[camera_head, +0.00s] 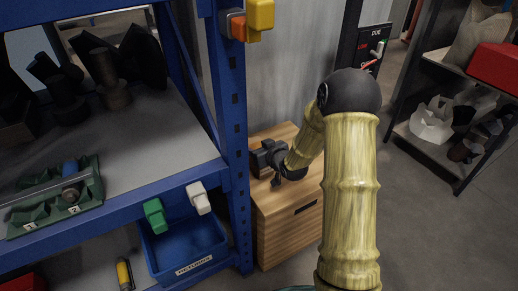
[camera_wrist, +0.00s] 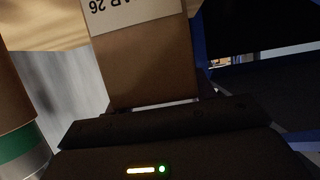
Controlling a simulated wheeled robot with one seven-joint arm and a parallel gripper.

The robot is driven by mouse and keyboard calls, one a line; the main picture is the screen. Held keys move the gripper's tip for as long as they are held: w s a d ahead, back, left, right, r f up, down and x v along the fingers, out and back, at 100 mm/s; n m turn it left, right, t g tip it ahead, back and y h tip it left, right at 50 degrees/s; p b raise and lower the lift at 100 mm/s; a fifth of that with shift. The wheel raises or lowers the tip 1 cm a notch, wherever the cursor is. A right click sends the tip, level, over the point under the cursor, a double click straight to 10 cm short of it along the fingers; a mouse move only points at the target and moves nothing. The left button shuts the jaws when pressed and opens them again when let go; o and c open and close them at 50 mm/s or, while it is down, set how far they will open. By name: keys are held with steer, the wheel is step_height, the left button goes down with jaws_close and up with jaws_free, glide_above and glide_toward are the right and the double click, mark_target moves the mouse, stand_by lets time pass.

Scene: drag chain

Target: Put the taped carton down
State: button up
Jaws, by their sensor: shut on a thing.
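The brown carton (camera_wrist: 150,75) fills the middle of the wrist view, just ahead of the dark gripper body. It bears a white label with upside-down print that seems to read "MAR 26". No tape can be made out on it. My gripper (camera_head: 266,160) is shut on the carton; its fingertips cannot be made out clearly. In the head view, my gripper is at the wooden cabinet's (camera_head: 285,215) top, toward its back left.
A blue shelf rack (camera_head: 236,130) stands close left of my gripper, with a green numbered tray (camera_head: 50,205) and a blue bin (camera_head: 185,250). A brown cylinder with a green band (camera_wrist: 15,130) is at the wrist view's left. A grey shelf (camera_head: 425,145) stands at right.

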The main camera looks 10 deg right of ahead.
steer(key=shift+f, duration=0.1)
steer(key=o, duration=1.2)
steer(key=shift+r, duration=0.2)
steer(key=p+v, duration=0.3)
steer(key=v, duration=0.9)
steer(key=shift+w, duration=0.1)
